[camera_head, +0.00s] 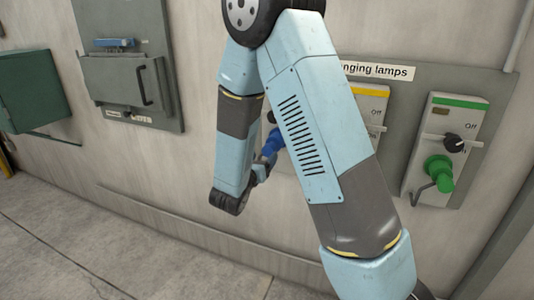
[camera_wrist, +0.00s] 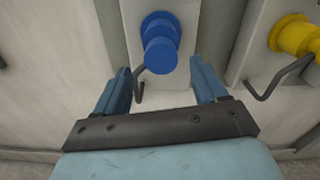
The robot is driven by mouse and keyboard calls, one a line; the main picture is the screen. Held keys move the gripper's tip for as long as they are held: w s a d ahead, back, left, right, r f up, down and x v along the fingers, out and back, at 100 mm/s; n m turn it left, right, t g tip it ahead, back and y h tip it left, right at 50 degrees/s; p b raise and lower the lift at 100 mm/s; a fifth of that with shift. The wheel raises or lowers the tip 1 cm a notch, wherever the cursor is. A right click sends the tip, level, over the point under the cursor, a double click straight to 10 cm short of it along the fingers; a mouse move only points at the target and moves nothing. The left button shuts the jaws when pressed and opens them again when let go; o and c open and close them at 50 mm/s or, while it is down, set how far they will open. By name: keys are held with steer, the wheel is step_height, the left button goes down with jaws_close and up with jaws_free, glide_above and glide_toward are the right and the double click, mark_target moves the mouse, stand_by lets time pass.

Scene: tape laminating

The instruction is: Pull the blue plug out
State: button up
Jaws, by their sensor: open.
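The blue plug (camera_wrist: 161,52) sits in its socket on a pale wall unit (camera_wrist: 190,12) in the wrist view, with a grey hook-shaped wire (camera_wrist: 139,85) hanging at its lower left. My gripper (camera_wrist: 164,80) is open just below and in front of the plug, one finger to its left and one to its right; I cannot tell whether either touches it. In the head view the blue plug (camera_head: 272,143) is partly hidden behind my arm, and my gripper (camera_head: 262,170) shows only in part beside it.
A yellow plug (camera_wrist: 297,36) with its own bent wire is to the right. A green plug (camera_head: 438,172) is on the far-right unit with a dark knob above. A grey panel (camera_head: 125,82) with a handle and a green box (camera_head: 32,90) are on the left wall. The floor below is clear.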

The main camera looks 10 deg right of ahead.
steer(key=v, duration=0.6)
steer(key=s+d+r+m+g+h, duration=0.1)
steer(key=s+d+r+m+g, duration=0.3)
steer(key=s+d+m+g, duration=0.3)
steer(key=s+d+r+m+g, duration=0.5)
steer(key=s+d+m, duration=0.2)
steer(key=d+m, duration=0.2)
steer(key=s+a+r+m+t+y, duration=0.3)
steer(key=s+a+r+m+y, duration=0.2)
steer(key=s+r+m+y, duration=0.3)
steer(key=s+m+y, duration=0.3)
steer(key=m, duration=0.3)
steer(key=shift+a+r+m+y, duration=0.3)
steer(key=shift+r, duration=0.05)
steer(key=shift+d, duration=0.1)
